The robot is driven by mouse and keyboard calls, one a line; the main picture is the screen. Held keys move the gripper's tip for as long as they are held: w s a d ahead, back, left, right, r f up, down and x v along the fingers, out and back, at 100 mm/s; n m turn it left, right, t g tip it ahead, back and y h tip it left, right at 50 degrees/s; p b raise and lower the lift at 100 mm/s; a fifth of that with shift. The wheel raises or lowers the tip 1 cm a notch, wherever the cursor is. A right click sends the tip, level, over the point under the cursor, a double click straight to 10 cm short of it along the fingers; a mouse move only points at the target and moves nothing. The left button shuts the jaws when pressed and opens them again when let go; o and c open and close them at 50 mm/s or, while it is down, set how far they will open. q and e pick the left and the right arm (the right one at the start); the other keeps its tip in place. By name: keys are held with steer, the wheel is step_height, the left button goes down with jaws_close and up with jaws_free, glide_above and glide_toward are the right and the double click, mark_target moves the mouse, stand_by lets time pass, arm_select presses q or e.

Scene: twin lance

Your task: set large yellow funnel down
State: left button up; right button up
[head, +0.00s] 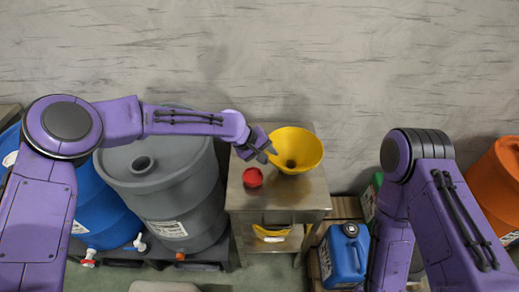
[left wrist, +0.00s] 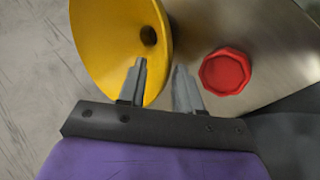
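The large yellow funnel (head: 302,144) is on the right part of the steel stand's top (head: 283,199), wide mouth up, with its dark hole showing. In the left wrist view the funnel (left wrist: 105,38) fills the upper left. My left gripper (head: 267,153) is at the funnel's left rim. Its fingers (left wrist: 160,72) are apart, one over the inside of the bowl and one outside the rim, with a visible gap between them. The funnel's underside is hidden. My right arm enters at the right; its gripper is out of view.
A red cap (head: 252,177) sits on the stand left of the funnel, also in the left wrist view (left wrist: 225,72). A grey drum (head: 172,190) and a blue drum (head: 105,212) stand left. A blue jug (head: 344,254) and an orange drum (head: 497,178) are right. The stand's front top is clear.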

arm_select(q)
steer(key=v, duration=0.7)
steer(key=shift+a+r+b, duration=0.15)
steer(key=shift+b, duration=0.2)
steer(key=shift+o, duration=0.2)
steer(key=shift+s, duration=0.1)
stand_by(0.4)
